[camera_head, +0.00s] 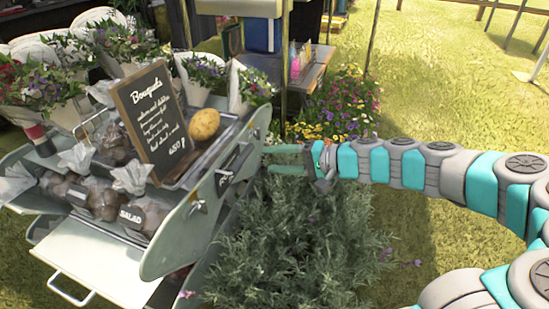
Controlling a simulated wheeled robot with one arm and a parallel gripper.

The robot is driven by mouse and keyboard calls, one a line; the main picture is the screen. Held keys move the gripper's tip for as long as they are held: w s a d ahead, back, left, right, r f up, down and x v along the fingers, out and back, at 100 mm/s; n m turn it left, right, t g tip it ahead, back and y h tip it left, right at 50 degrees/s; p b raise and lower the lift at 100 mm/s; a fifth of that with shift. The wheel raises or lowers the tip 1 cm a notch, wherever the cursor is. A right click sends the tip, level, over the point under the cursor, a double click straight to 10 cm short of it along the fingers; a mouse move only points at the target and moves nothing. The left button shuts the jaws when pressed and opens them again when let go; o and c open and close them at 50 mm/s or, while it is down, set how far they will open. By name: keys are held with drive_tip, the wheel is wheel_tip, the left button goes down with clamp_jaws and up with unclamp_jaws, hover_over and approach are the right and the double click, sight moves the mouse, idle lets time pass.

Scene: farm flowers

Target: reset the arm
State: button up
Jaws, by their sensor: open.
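My gripper (268,159) is at the end of my grey and teal arm (405,165), which reaches in from the right. Its two teal fingers point left and stand apart, with nothing seen between them. The fingertips are close to the right side of the flower stand (172,240); I cannot tell whether they touch it. The arm is stretched out above a bushy green plant (300,250).
A yellow potato-like item (203,124) lies on the stand's upper tray, right of a "Bouquets" chalkboard (152,120). Bagged goods (100,195) and potted flowers (125,45) fill the stand. A shelf with bottles (300,62) stands behind. Open grass (450,80) lies at the right.

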drive_tip(key=s+a+n+g+h, duration=0.1)
drive_tip(key=s+n+g+h, duration=0.45)
drive_tip(key=s, duration=1.25)
drive_tip(key=s+d+f+m+g+h, duration=0.15)
drive_tip(key=s+d+h, duration=0.25)
drive_tip(key=s+d, duration=0.4)
drive_tip(key=s+d+f+h, duration=0.3)
drive_tip(key=s+d+h, duration=0.1)
drive_tip(key=s+d, duration=0.4)
wheel_tip(320, 180, up, 14)
drive_tip(key=p, duration=1.4)
drive_tip(key=shift+s+d, duration=0.4)
drive_tip(key=shift+s, duration=0.05)
drive_tip(key=shift+h, duration=0.25)
